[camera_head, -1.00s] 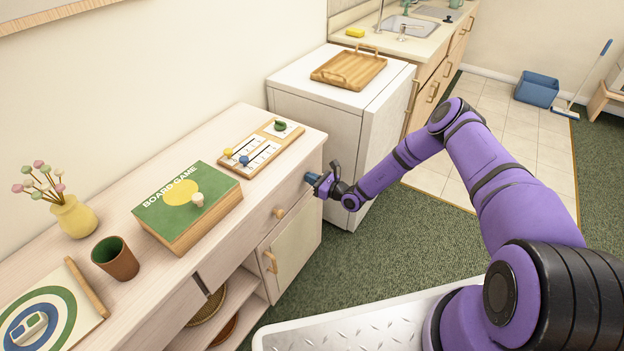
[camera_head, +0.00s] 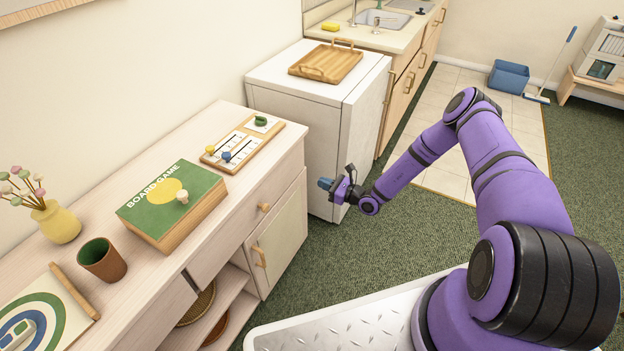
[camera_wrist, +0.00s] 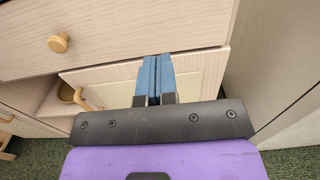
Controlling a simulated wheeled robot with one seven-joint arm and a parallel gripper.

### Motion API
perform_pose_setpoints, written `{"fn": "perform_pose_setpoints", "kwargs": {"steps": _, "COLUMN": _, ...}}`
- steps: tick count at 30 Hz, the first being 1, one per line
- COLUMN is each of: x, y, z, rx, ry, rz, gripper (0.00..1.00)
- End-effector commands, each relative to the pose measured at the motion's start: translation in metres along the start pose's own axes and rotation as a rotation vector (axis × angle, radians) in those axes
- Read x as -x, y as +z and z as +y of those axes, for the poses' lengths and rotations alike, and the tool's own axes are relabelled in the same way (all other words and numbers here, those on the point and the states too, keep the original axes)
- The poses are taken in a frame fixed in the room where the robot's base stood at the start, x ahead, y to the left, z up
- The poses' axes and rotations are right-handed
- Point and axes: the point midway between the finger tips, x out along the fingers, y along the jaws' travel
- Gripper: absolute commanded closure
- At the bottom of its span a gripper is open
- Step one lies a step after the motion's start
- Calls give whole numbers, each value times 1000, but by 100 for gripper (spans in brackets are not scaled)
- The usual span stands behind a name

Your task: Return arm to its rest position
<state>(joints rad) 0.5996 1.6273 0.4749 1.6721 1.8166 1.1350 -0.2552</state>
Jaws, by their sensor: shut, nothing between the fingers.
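My gripper (camera_head: 325,184) is at the end of my purple arm, in front of the right end of the wooden cabinet (camera_head: 225,235) and the white appliance (camera_head: 337,130). It is clear of the cabinet front in the head view. In the wrist view its blue fingers (camera_wrist: 155,78) are together with nothing between them. They point toward the cabinet's drawer front (camera_wrist: 150,35), which has a round knob (camera_wrist: 58,43).
On the cabinet top are a board game box (camera_head: 172,200), a slider board (camera_head: 242,143), a brown cup (camera_head: 103,260) and a yellow vase (camera_head: 57,221). A wooden tray (camera_head: 326,62) lies on the appliance. Green carpet (camera_head: 405,240) is open below my arm.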

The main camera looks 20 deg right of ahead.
Motion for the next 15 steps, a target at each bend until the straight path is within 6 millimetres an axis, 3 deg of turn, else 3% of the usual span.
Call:
{"fn": "perform_pose_setpoints", "kwargs": {"steps": 4, "x": 12, "y": 0, "z": 0, "rx": -1, "ry": -1, "rz": -1, "gripper": 100}}
{"fn": "perform_pose_setpoints", "kwargs": {"steps": 11, "x": 14, "y": 2, "z": 0, "rx": 4, "ry": 4, "rz": -1, "gripper": 100}}
{"fn": "perform_pose_setpoints", "kwargs": {"steps": 15, "x": 11, "y": 22, "z": -2, "rx": 47, "ry": 54, "rz": 0, "gripper": 100}}
